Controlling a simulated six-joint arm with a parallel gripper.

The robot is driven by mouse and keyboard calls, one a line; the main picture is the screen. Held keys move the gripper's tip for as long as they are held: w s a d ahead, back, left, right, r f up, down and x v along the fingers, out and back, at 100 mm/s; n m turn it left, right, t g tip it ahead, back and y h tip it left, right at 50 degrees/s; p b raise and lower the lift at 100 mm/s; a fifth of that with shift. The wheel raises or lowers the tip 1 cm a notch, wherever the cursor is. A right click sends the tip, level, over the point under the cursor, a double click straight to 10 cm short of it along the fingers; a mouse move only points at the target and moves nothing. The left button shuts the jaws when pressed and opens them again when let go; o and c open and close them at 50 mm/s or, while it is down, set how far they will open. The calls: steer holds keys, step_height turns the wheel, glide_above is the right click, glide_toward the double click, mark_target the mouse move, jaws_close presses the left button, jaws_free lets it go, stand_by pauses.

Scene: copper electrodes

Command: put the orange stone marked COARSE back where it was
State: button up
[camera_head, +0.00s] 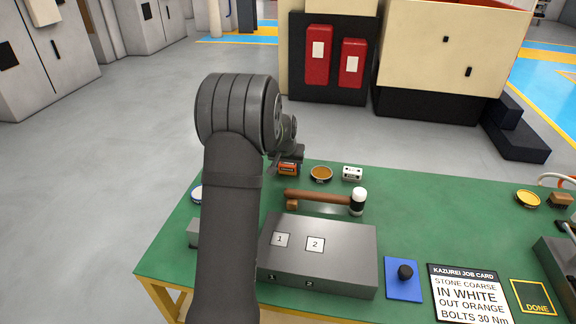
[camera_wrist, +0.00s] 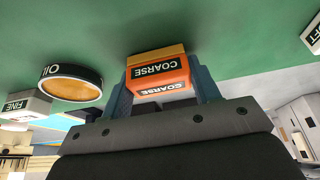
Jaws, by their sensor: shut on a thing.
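The orange stone marked COARSE (camera_head: 288,169) is at the back edge of the green table, left of the oil tin. In the wrist view the stone (camera_wrist: 157,72) sits between both fingers of my gripper (camera_wrist: 160,85), which is shut on its sides. Its COARSE label reads clearly, and a tan layer shows on its table side. In the head view my gripper (camera_head: 287,158) is partly hidden by my arm. The stone is at or very near the table top; I cannot tell whether it touches.
The round OIL tin (camera_head: 321,173) and white FINE stone (camera_head: 352,173) stand right of the stone. A job card (camera_head: 468,295) lies front right. Green table is clear at right of centre.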

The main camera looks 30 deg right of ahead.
steer(key=shift+f, duration=0.15)
steer(key=o, duration=1)
steer(key=shift+c, duration=0.2)
steer(key=shift+r, duration=0.3)
steer(key=v, duration=1.2)
steer(key=shift+f, duration=0.2)
